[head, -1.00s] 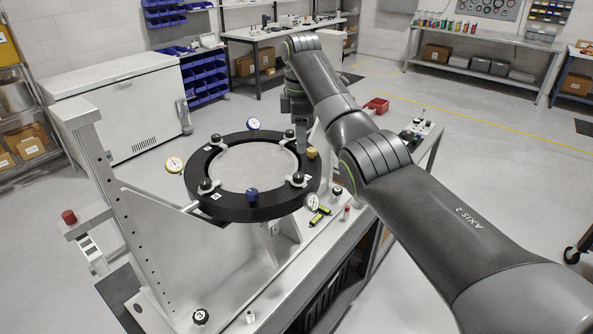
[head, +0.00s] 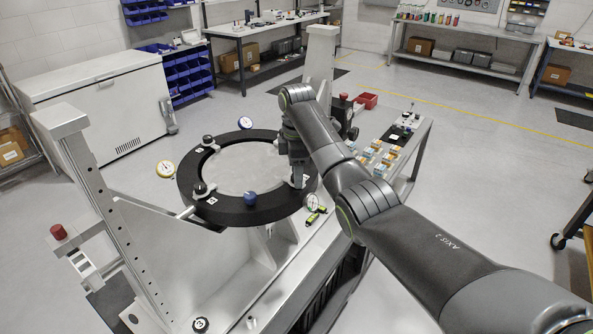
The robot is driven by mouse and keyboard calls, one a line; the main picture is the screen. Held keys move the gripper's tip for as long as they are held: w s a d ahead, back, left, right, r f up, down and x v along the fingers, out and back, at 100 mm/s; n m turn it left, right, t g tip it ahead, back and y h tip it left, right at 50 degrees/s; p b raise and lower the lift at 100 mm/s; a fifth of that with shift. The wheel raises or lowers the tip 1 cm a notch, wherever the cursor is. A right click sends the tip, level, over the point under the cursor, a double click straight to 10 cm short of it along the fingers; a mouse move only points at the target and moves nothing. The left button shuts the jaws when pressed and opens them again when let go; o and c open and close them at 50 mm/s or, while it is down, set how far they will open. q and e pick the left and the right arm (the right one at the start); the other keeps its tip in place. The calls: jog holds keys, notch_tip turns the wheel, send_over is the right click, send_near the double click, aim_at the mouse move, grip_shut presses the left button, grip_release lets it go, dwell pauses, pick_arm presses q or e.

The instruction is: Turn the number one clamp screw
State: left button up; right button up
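The mirror fixture's black ring (head: 232,214) lies flat on a pale grey stand (head: 185,240). Black clamp knobs show at its front left (head: 199,189) and back left (head: 208,141). A blue knob (head: 250,198) is at its front edge. Small white tags are on the ring, but I cannot read their numbers, so I cannot tell which screw is number one. My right gripper (head: 298,180) points down at the ring's right side, by the front-right clamp, which it mostly hides. Its fingers are too small and covered to read. My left gripper is out of view.
Dial gauges stand around the ring at the back (head: 245,123), left (head: 166,169) and front right (head: 312,202). An upright post (head: 66,122) rises at the left. Small boxes (head: 380,160) lie on the cart at right. My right arm covers the ring's right edge.

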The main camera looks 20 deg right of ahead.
jog(key=shift+r, duration=0.1)
jog(key=c, duration=0.9)
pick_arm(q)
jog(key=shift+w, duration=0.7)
pick_arm(e)
jog(key=shift+o, duration=0.2)
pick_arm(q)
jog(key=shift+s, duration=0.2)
pick_arm(e)
jog(key=shift+m, duration=0.3)
